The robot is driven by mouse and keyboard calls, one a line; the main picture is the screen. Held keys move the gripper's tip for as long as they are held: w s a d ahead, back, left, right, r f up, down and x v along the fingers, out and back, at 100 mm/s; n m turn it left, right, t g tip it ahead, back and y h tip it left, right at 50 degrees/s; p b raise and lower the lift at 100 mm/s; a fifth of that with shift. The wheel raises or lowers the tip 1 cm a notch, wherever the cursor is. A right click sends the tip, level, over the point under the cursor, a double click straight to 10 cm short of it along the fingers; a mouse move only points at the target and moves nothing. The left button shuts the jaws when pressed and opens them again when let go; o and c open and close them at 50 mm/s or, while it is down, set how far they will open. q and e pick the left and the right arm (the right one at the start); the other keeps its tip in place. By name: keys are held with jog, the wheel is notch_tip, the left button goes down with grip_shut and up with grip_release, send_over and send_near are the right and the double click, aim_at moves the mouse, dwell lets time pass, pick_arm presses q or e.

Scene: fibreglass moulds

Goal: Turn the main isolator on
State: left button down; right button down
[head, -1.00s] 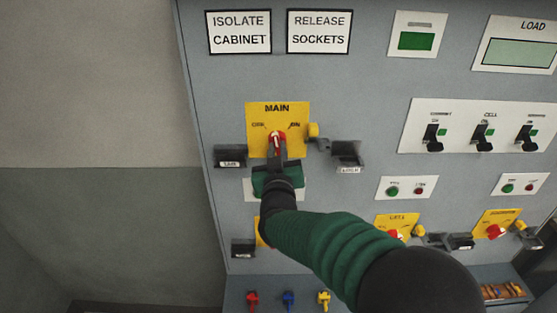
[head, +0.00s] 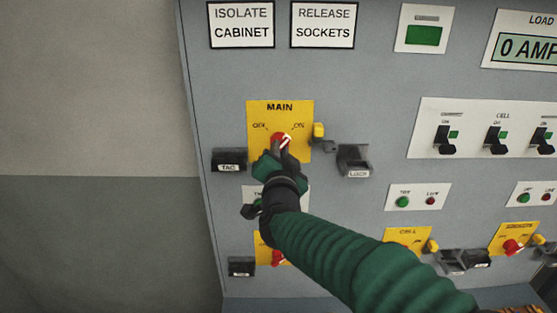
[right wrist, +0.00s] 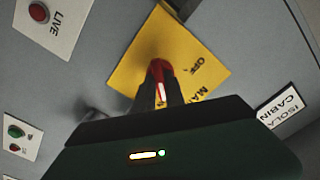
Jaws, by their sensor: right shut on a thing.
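The main isolator is a red rotary handle (head: 279,138) with a white pointer line on a yellow plate (head: 262,112) marked MAIN, OFF and ON. In the head view its pointer leans up and right, toward ON. My right gripper (head: 274,152) is shut on the red handle and covers its lower part. In the right wrist view the handle (right wrist: 159,70) stands between the dark fingertips (right wrist: 160,92), with the yellow plate (right wrist: 190,45) behind. My left gripper is not in view.
A yellow padlock-like piece (head: 319,131) sits right of the plate. TAG (head: 229,160) and LOCK (head: 353,160) holders flank it. The load display (head: 527,48) reads 0 AMP. Cell switches (head: 496,140) and more yellow-plated isolators (head: 515,241) are to the right.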

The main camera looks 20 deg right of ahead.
jog(key=shift+d+r+m+b, duration=0.2)
jog(key=shift+r+m+b, duration=0.15)
jog(key=shift+m, duration=0.25)
jog(key=c, duration=1.8)
grip_release()
jog(key=o, duration=0.4)
jog(key=shift+s, duration=0.3)
jog(key=shift+f, duration=0.1)
jog(key=shift+w+f, duration=0.1)
